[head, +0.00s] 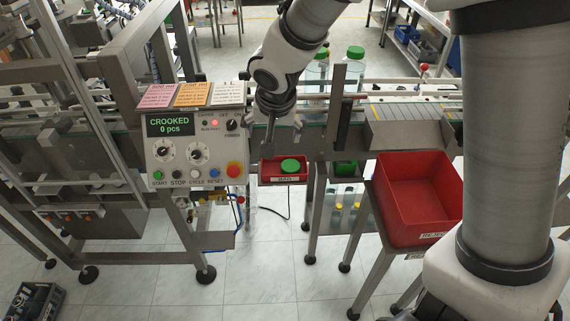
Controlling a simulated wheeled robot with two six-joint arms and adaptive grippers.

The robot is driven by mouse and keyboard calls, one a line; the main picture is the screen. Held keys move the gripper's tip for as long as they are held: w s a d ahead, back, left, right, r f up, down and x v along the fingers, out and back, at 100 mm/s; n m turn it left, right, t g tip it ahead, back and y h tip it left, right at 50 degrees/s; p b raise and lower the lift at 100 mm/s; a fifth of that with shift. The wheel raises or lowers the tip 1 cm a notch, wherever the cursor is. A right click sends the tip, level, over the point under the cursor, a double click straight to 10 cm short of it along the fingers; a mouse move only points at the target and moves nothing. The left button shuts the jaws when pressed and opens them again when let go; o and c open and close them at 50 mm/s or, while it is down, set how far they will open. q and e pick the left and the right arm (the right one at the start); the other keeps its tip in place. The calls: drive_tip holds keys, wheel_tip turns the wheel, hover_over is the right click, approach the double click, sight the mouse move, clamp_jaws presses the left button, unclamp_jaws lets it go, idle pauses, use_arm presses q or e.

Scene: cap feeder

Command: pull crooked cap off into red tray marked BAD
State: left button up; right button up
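A small red tray (305,178) marked BAD hangs at the front of the conveyor, right of the control panel. A round green cap (290,165) lies in it. My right gripper (270,148) points down just above and left of the cap, at the conveyor's front edge. Nothing shows clearly in it, and its finger gap is not clear from this angle. Whether a bottle stands behind the gripper is hard to tell. My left gripper is out of view.
The control panel (195,150) reads CROOKED, 0 pcs. A larger red bin (385,200) stands on a stand at right. A green bin (345,168) sits under the conveyor. A dark upright post (338,105) stands close right of my gripper.

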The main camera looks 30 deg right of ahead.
drive_tip(key=shift+m, duration=0.5)
drive_tip(key=r, duration=0.2)
drive_tip(key=s+d+r+p, duration=0.1)
drive_tip(key=r, duration=0.1)
drive_tip(key=shift+w+f, duration=0.1)
drive_tip(key=s+a+f+g+b, duration=0.1)
drive_tip(key=s+f+g+b, duration=0.3)
drive_tip(key=f, duration=1.1)
drive_tip(key=s+f+g+b, duration=0.2)
drive_tip(key=s+f+b, duration=0.35)
drive_tip(key=f, duration=0.95)
drive_tip(key=s+a+f+n+g+y+b, duration=0.2)
drive_tip(key=s+a+f+n+g+b, duration=0.15)
drive_tip(key=s+f, duration=1.6)
drive_tip(key=w+n+t, duration=0.1)
drive_tip(key=w+f+n+t, duration=0.1)
drive_tip(key=w+n+t, duration=0.2)
drive_tip(key=w+t, duration=0.1)
drive_tip(key=shift+d+f+n, duration=0.2)
drive_tip(key=shift+f+n, duration=0.15)
